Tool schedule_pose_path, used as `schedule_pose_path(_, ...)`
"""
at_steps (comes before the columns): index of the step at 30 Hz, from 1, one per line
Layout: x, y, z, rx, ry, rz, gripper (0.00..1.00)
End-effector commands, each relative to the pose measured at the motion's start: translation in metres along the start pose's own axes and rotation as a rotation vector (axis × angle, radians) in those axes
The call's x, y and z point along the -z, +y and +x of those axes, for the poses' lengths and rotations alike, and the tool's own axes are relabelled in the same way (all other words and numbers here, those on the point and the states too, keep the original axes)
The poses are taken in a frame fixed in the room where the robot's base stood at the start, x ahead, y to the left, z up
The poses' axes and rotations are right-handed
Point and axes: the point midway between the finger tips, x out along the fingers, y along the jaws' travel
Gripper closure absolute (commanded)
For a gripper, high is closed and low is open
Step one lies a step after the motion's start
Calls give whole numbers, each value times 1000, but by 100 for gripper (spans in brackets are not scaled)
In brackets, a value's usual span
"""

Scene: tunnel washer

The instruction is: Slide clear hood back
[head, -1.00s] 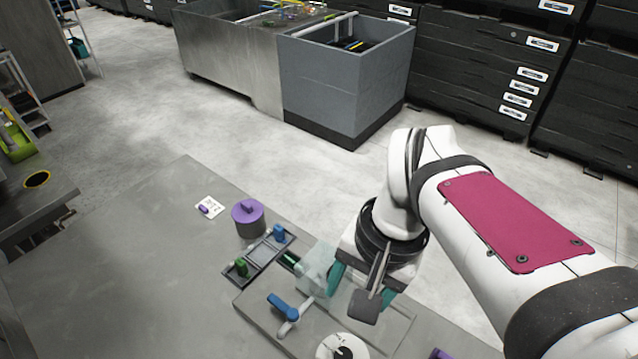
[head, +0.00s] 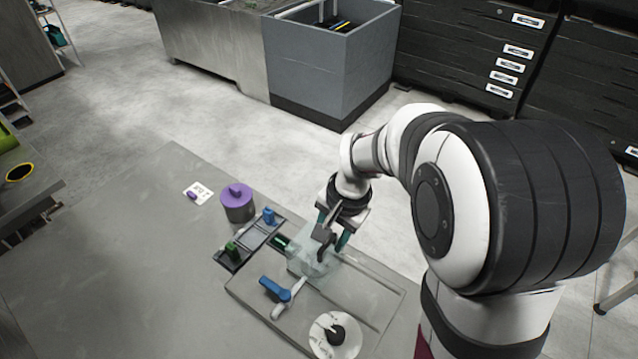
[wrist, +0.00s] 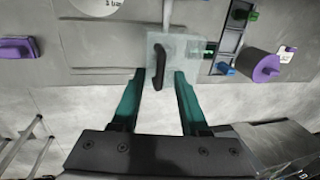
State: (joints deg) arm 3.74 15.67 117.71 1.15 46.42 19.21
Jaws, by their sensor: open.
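The clear hood (head: 306,264) is a see-through box on the grey raised plate (head: 375,290), at the left end of grooves running right. In the wrist view the hood (wrist: 190,48) has a dark upright handle (wrist: 158,66). My gripper (head: 333,230) is at the hood's far side in the head view, its teal fingers apart. In the wrist view my gripper (wrist: 160,73) is open, with fingertips on either side of the handle's lower end and nothing clamped. Whether the fingers touch the handle cannot be told. My wrist partly covers the hood in the head view.
A blue lever (head: 276,290) and a black knob on a white dial (head: 336,335) stand on the plate close to the hood. A tray with green and blue pieces (head: 250,240) and a purple-lidded pot (head: 238,205) lie to the left. The grooved plate right of the hood is clear.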

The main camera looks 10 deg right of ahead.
Motion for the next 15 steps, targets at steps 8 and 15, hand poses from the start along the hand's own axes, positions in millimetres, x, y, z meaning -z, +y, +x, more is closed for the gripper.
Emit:
schedule_pose_path(8, 0, 0, 2, 0, 0, 0, 57)
schedule_pose_path(15, 0, 0, 2, 0, 0, 0, 100)
